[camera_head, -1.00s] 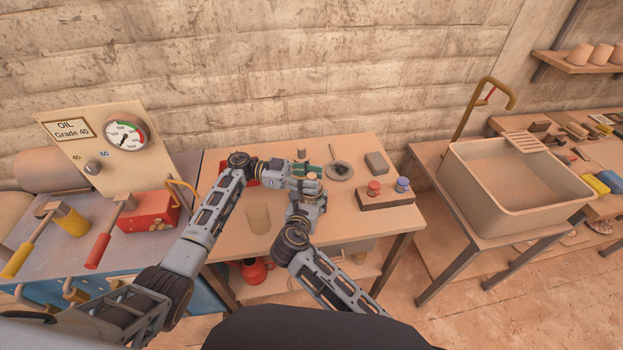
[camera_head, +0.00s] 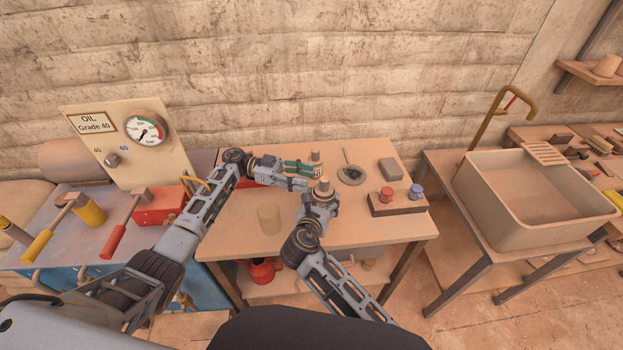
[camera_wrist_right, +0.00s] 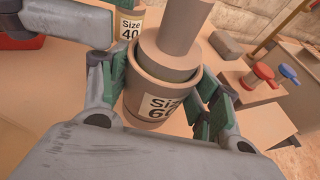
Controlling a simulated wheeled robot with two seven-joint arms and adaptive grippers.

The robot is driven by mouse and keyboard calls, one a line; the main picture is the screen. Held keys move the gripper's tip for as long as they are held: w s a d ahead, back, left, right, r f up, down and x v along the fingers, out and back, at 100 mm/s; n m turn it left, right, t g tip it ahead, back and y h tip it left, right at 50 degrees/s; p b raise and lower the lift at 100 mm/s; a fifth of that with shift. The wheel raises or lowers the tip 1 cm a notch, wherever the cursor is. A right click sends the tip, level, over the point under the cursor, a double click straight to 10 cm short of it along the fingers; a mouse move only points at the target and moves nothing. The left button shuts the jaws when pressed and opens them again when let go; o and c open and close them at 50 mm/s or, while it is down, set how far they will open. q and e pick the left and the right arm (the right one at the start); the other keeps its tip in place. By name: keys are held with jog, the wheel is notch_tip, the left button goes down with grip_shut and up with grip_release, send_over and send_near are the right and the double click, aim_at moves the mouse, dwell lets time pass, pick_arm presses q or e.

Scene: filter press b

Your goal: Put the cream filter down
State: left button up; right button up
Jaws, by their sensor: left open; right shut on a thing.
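My right gripper (camera_head: 321,194) is shut on the cream filter (camera_wrist_right: 150,104), a tan cup-like body labelled "Size 60", upright in the right wrist view. A tan cylinder (camera_wrist_right: 172,45) stands up out of its open top. Green finger pads hold it on both sides. Whether its base touches the table cannot be told. My left gripper (camera_head: 306,178) is open and empty, just left of the held filter in the head view. A similar piece labelled "Size 40" (camera_wrist_right: 129,26) stands behind, close to the left gripper's fingers.
A sink (camera_head: 535,210) is right; a gauge panel (camera_head: 125,140) is left.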

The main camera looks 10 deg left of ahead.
dwell(0.7)
jog(key=o, duration=1.4)
jog(key=shift+c, duration=0.2)
jog(key=shift+s, duration=0.1)
jog(key=shift+v, duration=3.65)
